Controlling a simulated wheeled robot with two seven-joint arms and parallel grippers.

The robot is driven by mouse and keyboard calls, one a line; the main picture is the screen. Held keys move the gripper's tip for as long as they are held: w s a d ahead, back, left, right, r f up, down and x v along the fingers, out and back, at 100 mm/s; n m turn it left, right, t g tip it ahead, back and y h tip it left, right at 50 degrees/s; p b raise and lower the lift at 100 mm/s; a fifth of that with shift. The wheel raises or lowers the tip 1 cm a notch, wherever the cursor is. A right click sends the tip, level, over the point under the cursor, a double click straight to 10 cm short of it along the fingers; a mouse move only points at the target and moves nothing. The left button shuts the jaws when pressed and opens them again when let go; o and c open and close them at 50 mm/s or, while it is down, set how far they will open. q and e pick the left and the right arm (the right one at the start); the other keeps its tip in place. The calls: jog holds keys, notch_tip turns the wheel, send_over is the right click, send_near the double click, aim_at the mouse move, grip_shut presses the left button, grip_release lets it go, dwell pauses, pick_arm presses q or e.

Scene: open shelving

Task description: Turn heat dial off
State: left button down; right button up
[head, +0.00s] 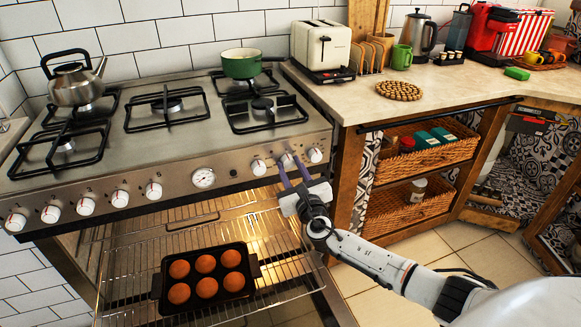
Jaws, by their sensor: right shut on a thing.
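The stove's front panel (230,176) carries a row of white dials with red marks, several on the left and a group of three on the right, with a round gauge (203,178) between them. My right gripper (289,164) reaches in from the lower right, its purple fingers at the middle dial (287,157) of the right group. The fingers are shut on that dial and partly hide it. The dials beside it (258,167) and (315,155) are free. My left gripper is not in view.
The oven below stands open and lit, with a wire rack (120,255) holding a dark muffin tin (244,249). A kettle (76,87) and a green pot (241,67) stand on the stove. A counter with a toaster (320,45) lies right, above baskets.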

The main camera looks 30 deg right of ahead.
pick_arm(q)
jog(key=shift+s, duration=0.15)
pick_arm(e)
jog(key=shift+r, duration=0.1)
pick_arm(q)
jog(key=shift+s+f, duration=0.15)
pick_arm(e)
jog(key=o, duration=1.1)
jog(key=shift+c, duration=0.2)
pick_arm(q)
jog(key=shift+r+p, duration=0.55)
jog(key=shift+p, duration=0.25)
pick_arm(e)
jog(key=v, duration=1)
jog(key=shift+s, duration=0.2)
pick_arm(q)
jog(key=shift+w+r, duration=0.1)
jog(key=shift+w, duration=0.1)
